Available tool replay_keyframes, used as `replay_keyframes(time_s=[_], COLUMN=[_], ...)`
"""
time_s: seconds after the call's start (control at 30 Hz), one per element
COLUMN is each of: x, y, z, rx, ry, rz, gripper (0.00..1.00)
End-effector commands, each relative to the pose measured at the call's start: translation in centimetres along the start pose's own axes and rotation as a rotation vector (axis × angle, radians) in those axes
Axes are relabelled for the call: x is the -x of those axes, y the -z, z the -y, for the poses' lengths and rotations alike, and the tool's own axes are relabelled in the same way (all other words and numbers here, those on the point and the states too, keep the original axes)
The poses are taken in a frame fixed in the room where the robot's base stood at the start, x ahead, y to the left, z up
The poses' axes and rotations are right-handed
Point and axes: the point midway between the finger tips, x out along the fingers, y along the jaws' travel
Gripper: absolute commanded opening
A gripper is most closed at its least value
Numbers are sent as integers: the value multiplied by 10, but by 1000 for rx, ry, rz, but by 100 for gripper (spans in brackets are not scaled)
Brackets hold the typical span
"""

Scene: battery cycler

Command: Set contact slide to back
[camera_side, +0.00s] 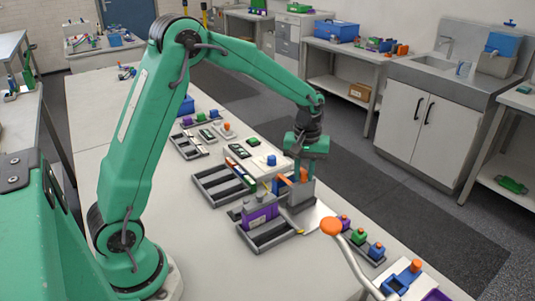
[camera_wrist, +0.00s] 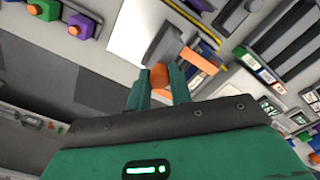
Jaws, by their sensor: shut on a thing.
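My gripper (camera_wrist: 158,86) points down over the bench and its two green fingers are shut on an orange knob (camera_wrist: 159,76). I take this knob to be the handle of the contact slide; its track is mostly hidden by the fingers. In the side view my gripper (camera_side: 302,162) stands at a grey upright fixture (camera_side: 301,192), with an orange part (camera_side: 303,174) showing at the fingers. A longer orange bar (camera_wrist: 199,61) lies just right of the fingers in the wrist view. I cannot tell where along its travel the slide stands.
A purple block (camera_side: 262,214) sits in a dark tray beside the fixture. Another dark tray (camera_side: 224,184) lies behind it. Coloured button blocks (camera_side: 375,250) line the right edge. A white plate (camera_wrist: 128,35) lies near the fingers.

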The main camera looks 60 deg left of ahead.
Motion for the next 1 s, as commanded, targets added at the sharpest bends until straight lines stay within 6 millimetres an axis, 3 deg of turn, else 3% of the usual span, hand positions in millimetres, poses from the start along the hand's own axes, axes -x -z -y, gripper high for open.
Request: replay_keyframes(time_s=[0.33, 0.7, 0.73, 0.83, 1.0], x=[1, 1, 1, 1, 0], y=[-33, -39, -39, -39, -38], z=[-33, -39, -39, -39, -38], rx=[-5, -5, -5, -5, -3], ry=[0, 0, 0, 0, 0], rz=[0, 0, 0, 0, 0], gripper=[0, 0, 23, 43, 43])
